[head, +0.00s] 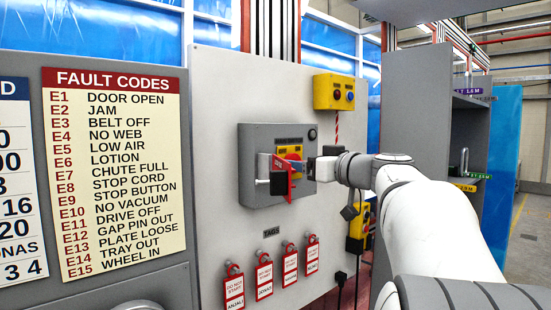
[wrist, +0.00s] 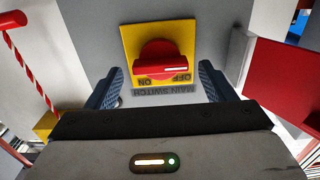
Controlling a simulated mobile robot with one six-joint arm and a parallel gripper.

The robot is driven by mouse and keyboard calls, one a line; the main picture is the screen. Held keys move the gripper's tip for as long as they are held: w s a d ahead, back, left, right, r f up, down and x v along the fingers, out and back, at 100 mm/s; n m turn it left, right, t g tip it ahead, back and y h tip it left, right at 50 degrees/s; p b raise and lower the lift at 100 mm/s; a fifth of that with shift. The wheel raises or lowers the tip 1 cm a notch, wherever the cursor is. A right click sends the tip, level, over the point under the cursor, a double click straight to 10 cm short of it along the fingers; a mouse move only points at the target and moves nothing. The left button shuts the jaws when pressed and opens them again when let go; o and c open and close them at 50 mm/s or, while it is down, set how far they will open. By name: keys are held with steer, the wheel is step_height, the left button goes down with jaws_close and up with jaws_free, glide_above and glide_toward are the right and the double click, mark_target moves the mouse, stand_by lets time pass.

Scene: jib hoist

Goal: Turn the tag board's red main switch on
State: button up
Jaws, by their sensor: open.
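The grey switch box (head: 250,140) is mounted on the white tag board (head: 215,100). Its red main switch (wrist: 150,66) is a round knob with a bar handle on a yellow plate (wrist: 130,38). In the wrist view, the handle lies across the picture with a white mark on its right part. The ON and OFF labels read upside down below it. My gripper (wrist: 161,74) is open, with one finger on each side just below the knob. I cannot tell whether either finger touches it. In the head view, my gripper (head: 308,165) is at the box's right, partly hiding the knob.
A red plate (wrist: 290,85) juts out beside the switch, close to my finger on the right in the wrist view. Several red tags (head: 264,275) hang below the box. A yellow button box (head: 334,92) with a red-and-white cord is at upper right.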

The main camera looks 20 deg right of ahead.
steer(key=shift+w+a, duration=0.25)
steer(key=shift+w, duration=0.3)
steer(key=c, duration=1)
